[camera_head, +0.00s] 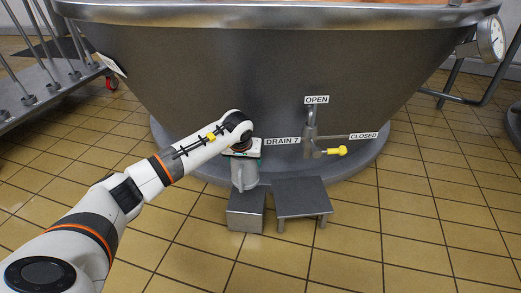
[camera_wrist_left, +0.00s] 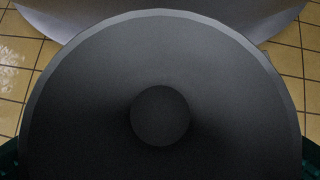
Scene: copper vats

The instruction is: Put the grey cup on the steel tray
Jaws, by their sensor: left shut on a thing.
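The grey cup (camera_head: 243,176) is upright in my left gripper (camera_head: 243,154), below the wrist, near the foot of the vat. The left wrist view looks straight down into the cup (camera_wrist_left: 160,60), which looks empty. Teal edges of the fingers show at its lower corners. In the head view the cup's base overlaps the top of a box-like steel block (camera_head: 246,218); I cannot tell whether it touches. Right of it stands a low steel stand with a flat tray-like top (camera_head: 303,196), bare. I cannot tell for certain which is the steel tray. My right gripper is out of view.
The large copper-topped vat (camera_head: 220,75) rises just behind. A drain valve with a yellow-tipped handle (camera_head: 337,151) sticks out above the stand, between OPEN and CLOSED labels. A wheeled rack (camera_head: 50,85) is at the left. The tiled floor (camera_head: 420,230) in front is clear.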

